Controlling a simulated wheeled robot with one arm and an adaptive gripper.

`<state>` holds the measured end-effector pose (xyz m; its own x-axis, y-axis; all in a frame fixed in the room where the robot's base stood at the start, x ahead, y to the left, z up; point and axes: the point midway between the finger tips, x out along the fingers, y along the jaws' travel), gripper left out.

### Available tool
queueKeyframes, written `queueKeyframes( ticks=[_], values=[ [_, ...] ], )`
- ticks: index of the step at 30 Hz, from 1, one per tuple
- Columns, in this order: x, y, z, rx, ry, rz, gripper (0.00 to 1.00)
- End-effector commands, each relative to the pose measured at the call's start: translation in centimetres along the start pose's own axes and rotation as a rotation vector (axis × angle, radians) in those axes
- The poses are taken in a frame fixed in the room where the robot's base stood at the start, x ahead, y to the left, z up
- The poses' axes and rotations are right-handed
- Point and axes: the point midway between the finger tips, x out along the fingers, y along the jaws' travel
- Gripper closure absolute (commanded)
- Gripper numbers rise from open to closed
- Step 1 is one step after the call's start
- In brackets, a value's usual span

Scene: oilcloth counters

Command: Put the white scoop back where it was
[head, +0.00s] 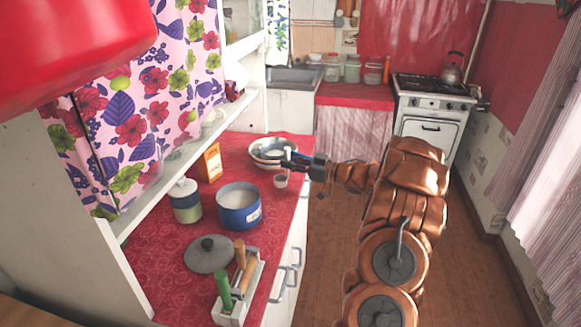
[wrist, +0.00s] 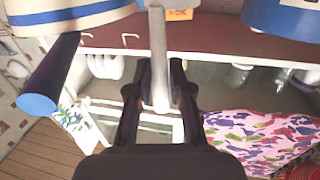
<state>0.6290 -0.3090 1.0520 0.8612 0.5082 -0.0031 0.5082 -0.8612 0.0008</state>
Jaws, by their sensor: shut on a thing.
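My gripper (head: 290,161) is over the red counter near its right edge, beside the stacked bowls. In the wrist view its two dark fingers (wrist: 160,95) are shut on the pale handle of the white scoop (wrist: 157,45). In the head view a small white cup (head: 280,182), which looks like the scoop's bowl, shows just below the fingers. I cannot tell whether it touches the counter. The blue pot (head: 239,206), with white contents, stands nearer on the counter, and part of it shows in the wrist view (wrist: 283,18).
Bowls (head: 268,160) sit right behind my gripper. A dark rod with a blue end (wrist: 45,85) shows in the wrist view. An orange box (head: 212,162), a canister (head: 186,204), a grey lid (head: 208,255) and a tool caddy (head: 236,307) stand on the counter. Floor at right is clear.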

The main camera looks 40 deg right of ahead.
Motion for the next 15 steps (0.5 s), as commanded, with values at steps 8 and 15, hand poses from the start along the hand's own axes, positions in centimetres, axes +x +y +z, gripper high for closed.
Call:
queueKeyframes(
  ticks=[8, 15],
  values=[
    [0.0, 0.0, 2.2, 0.002, 0.0, -0.001, 1.0],
    [0.0, 0.0, 2.3, 0.0, 0.0, -0.001, 1.0]
  ],
)
